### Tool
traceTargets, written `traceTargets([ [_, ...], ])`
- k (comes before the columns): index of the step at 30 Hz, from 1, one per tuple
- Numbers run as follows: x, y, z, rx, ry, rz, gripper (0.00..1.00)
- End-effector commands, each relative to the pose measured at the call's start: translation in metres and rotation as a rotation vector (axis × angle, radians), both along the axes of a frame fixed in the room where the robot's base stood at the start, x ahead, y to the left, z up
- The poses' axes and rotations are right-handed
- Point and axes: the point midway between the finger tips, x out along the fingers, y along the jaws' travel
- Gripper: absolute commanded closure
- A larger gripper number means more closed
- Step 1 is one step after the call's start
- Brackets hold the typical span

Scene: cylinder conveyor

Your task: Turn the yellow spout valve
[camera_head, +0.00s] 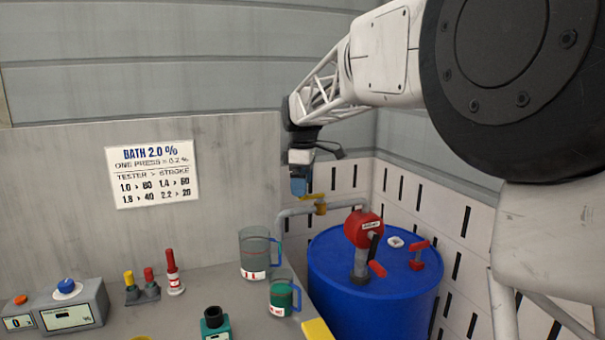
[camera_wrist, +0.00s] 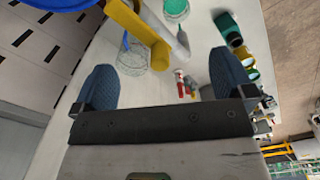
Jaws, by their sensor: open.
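The yellow spout valve (camera_head: 320,207) sits on a grey pipe (camera_head: 292,211) that runs along the white slotted wall behind the blue drum. In the wrist view its yellow handle (camera_wrist: 135,24) shows large at the top, beyond the fingertips and between their lines. My gripper (camera_head: 299,188) hangs fingers down, just above and left of the valve in the head view. In the wrist view my gripper (camera_wrist: 164,76) has its two blue fingers spread wide with nothing between them. I see no contact with the valve.
The blue drum (camera_head: 335,290) carries a red pump (camera_head: 363,230) right of the valve. A clear jug (camera_head: 254,255) and a green-filled jug (camera_head: 282,297) stand on the counter below. Testers and a button box (camera_head: 70,308) stand farther left.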

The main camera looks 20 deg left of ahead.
Motion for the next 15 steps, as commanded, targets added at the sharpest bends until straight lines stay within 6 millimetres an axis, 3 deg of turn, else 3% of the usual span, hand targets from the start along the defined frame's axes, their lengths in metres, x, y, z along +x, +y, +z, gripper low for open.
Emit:
traceTargets([
  [6,0.0,0.0,-0.014,0.0,0.001,0.0,0.0],
  [15,0.0,0.0,-0.02,0.0,0.0,0.0,0.0],
])
